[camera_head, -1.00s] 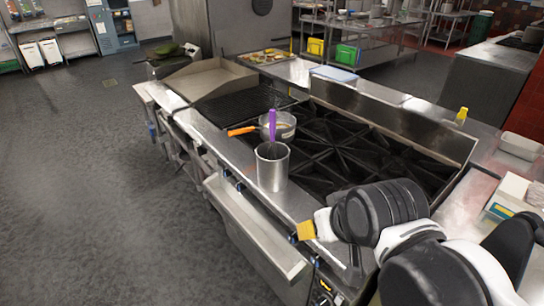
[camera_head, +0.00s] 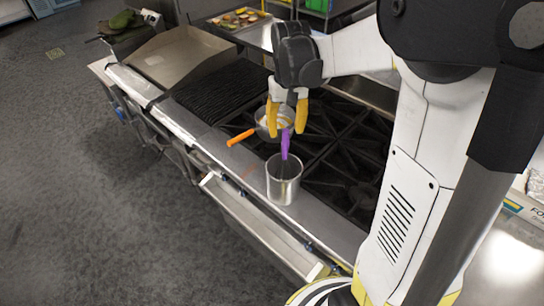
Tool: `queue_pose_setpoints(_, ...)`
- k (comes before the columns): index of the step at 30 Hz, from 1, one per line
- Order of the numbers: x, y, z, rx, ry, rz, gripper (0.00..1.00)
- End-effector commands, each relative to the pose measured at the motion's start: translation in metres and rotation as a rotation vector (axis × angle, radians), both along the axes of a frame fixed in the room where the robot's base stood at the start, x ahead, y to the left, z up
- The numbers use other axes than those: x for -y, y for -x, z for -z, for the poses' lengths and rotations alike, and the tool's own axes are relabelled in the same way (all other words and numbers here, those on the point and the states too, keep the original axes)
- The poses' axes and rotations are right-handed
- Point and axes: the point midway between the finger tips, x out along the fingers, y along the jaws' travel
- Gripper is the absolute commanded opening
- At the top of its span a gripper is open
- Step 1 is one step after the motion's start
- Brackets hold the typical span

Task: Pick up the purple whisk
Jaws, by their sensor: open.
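The purple whisk (camera_head: 285,144) stands upright in a steel cylindrical pot (camera_head: 284,187) near the stove's front edge. Only its purple handle shows; its lower part is hidden inside the pot. My gripper (camera_head: 286,132) is open, with two yellow-tipped fingers pointing down above the pot. The handle's top shows between the fingertips in the picture. I cannot tell whether the fingers touch it.
A small pan (camera_head: 262,122) with an orange handle (camera_head: 240,138) sits just behind the pot. The black stove grates (camera_head: 340,150) lie to the right. A ribbed grill (camera_head: 215,92) and flat griddle (camera_head: 172,58) are at the left. The floor at left is clear.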

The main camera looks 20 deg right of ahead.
Motion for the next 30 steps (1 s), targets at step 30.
queue_pose_setpoints(30,0.002,-0.004,0.089,0.003,0.001,-0.001,0.24)
